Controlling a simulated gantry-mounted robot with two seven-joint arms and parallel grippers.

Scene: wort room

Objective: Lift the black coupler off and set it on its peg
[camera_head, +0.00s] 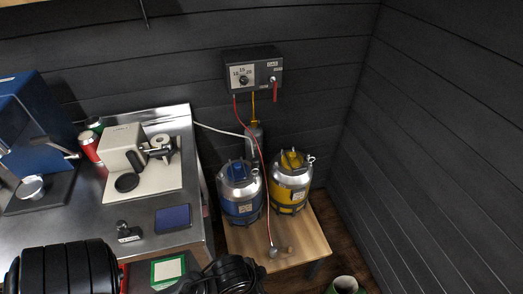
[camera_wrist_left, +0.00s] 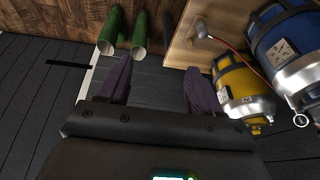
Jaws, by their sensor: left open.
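I cannot pick out a clearly black coupler. A small grey fitting (camera_head: 272,252) on the red hose rests on the wooden stand (camera_head: 300,245), in front of the kegs; it also shows in the left wrist view (camera_wrist_left: 203,31). A blue keg (camera_head: 240,207) and a yellow keg (camera_head: 289,195) stand behind it, with blue and yellow tops. A dark grey upright part (camera_head: 255,132) hangs below the yellow hose, partly hidden behind the kegs. I cannot make out which peg is meant. My left gripper (camera_wrist_left: 158,85) is open and empty, apart from the stand.
A control box (camera_head: 253,70) hangs on the wall. Green tubes (camera_wrist_left: 139,32) stand beside the stand. Dark wall (camera_head: 440,150) bounds the right.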

